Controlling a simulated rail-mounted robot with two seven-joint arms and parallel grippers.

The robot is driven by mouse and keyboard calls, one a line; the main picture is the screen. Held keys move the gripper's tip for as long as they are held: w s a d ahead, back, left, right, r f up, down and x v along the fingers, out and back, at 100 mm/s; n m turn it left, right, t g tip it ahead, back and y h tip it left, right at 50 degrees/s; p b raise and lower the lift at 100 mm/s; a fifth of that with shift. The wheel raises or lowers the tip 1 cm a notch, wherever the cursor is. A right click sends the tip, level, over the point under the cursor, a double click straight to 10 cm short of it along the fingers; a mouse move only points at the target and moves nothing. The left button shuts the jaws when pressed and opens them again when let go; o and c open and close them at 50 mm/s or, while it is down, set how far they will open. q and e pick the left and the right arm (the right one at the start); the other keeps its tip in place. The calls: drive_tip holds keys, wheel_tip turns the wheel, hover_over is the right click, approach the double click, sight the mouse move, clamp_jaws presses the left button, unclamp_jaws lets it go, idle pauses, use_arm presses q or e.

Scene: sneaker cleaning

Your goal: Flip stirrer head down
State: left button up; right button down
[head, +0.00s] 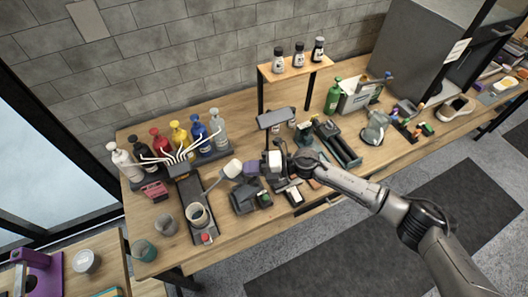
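The stirrer appears to be the long dark base (203,236) at the left of the long table, with a red knob at its front end. A grey cup (198,215) stands on this base. A thin arm rises to the right from beside the cup and ends in a pale, rounded head (232,168), which is up and clear of the cup. My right gripper (284,162) is to the right of the pale head, apart from it, among small dark items near the table's middle. Its fingers are too small and cluttered to read. My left gripper is out of view.
Several coloured bottles (178,138) with pale spouts stand behind the stirrer.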

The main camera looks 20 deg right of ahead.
drive_tip(key=s+a+f+h+p, duration=0.1)
drive_tip(key=a+f+h+p, duration=0.1)
drive_tip(key=a+p, duration=0.3)
drive_tip(key=s+a+f+n+h+p, duration=0.1)
drive_tip(key=a+f+p, duration=0.4)
drive_tip(key=a, duration=0.7)
drive_tip(key=shift+s+a+n+h+p, duration=0.3)
drive_tip(key=shift+s+a+h+p, duration=0.1)
drive_tip(key=shift+s+h+p, duration=0.4)
drive_tip(key=shift+r, duration=0.1)
drive_tip(key=s+d+r+p, duration=0.2)
drive_tip(key=d+r+p, duration=0.1)
drive_tip(key=r, duration=0.3)
drive_tip(key=s+d+r+p, duration=0.2)
drive_tip(key=d+r+p, duration=0.1)
drive_tip(key=r+p, duration=0.2)
drive_tip(key=shift+d+r, duration=0.2)
drive_tip(key=shift+r, duration=0.6)
